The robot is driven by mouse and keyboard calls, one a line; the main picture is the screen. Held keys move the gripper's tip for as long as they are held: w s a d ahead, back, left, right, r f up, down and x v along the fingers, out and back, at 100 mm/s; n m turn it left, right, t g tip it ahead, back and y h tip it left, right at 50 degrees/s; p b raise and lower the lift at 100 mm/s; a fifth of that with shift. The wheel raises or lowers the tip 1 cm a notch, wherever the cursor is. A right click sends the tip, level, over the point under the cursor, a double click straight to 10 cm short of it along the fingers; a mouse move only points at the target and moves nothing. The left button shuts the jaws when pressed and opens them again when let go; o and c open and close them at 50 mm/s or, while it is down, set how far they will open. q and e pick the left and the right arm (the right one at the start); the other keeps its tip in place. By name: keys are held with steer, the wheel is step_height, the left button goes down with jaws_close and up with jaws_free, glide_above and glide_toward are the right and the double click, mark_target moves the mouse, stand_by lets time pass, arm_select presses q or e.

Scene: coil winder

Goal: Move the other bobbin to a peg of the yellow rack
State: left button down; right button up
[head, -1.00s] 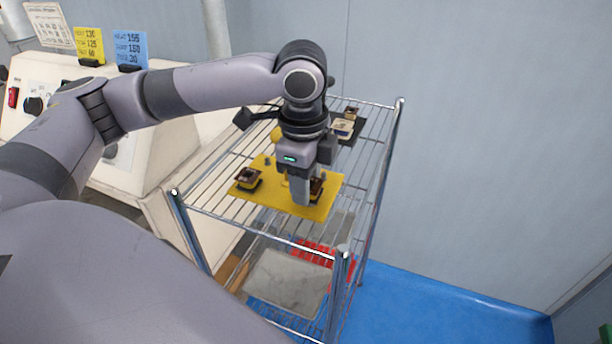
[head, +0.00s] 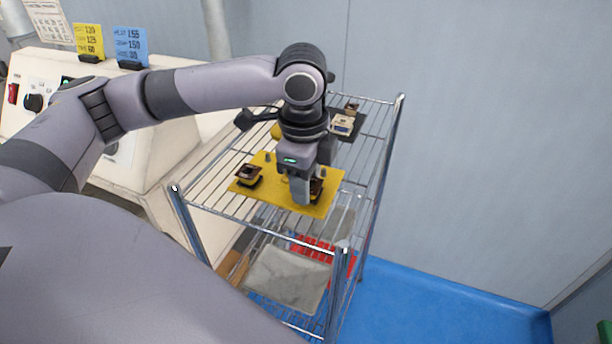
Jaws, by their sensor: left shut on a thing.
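The yellow rack (head: 270,199) is a flat yellow plate with short pegs, lying on the top wire shelf. My left gripper (head: 302,198) points down over the rack's right front part. It is shut on a second dark bobbin (head: 317,188), which shows only partly behind the fingers. I cannot tell whether this bobbin is seated on a peg. A bare grey peg (head: 267,157) stands at the rack's back. My right gripper is out of view.
A dark rack (head: 347,131) at the shelf's back right carries a pale-and-yellow bobbin (head: 342,123) and a dark one (head: 351,107). The wire shelf (head: 222,205) has corner posts. Grey and red trays lie below. A cream machine (head: 110,150) stands left.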

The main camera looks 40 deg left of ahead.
arm_select(q)
steer(key=shift+f, duration=0.55)
steer(key=c, duration=0.6)
jaws_free()
steer(key=shift+r, duration=0.1)
steer(key=r, duration=0.7)
steer(key=shift+s+d, duration=0.1)
steer(key=shift+s, duration=0.2)
